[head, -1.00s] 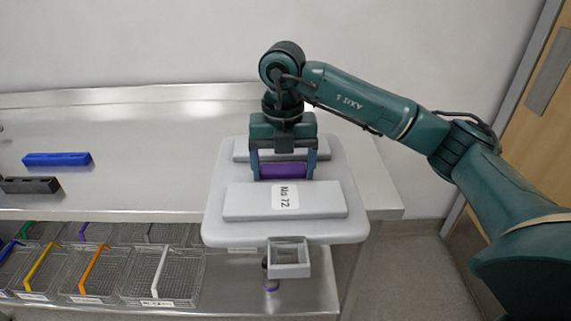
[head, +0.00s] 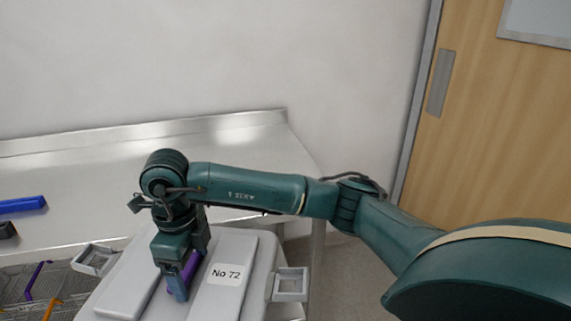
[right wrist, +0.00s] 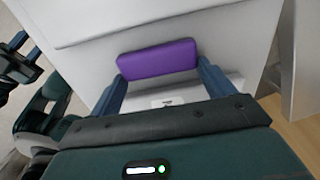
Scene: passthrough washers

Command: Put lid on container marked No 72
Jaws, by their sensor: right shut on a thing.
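A grey lid (head: 265,265) with a label reading No 72 (head: 227,274) shows at the bottom of the head view. It has two raised pads, square grey loops (head: 291,284) at its sides and a purple handle (head: 186,272) between the pads. My right gripper (head: 180,285) is shut on the handle. The right wrist view shows the purple handle (right wrist: 158,60) between the two blue fingers. A dark green arm with bluish finger-like parts (right wrist: 25,50), apparently my left, shows at that view's left edge; its jaw state is unclear. I see no container under the lid.
A steel bench (head: 130,190) with a raised back edge runs along the wall. A blue rack (head: 22,205) and a black rack (head: 7,229) lie at its left. Wire baskets (head: 30,290) are below. A wooden door (head: 490,130) stands at the right.

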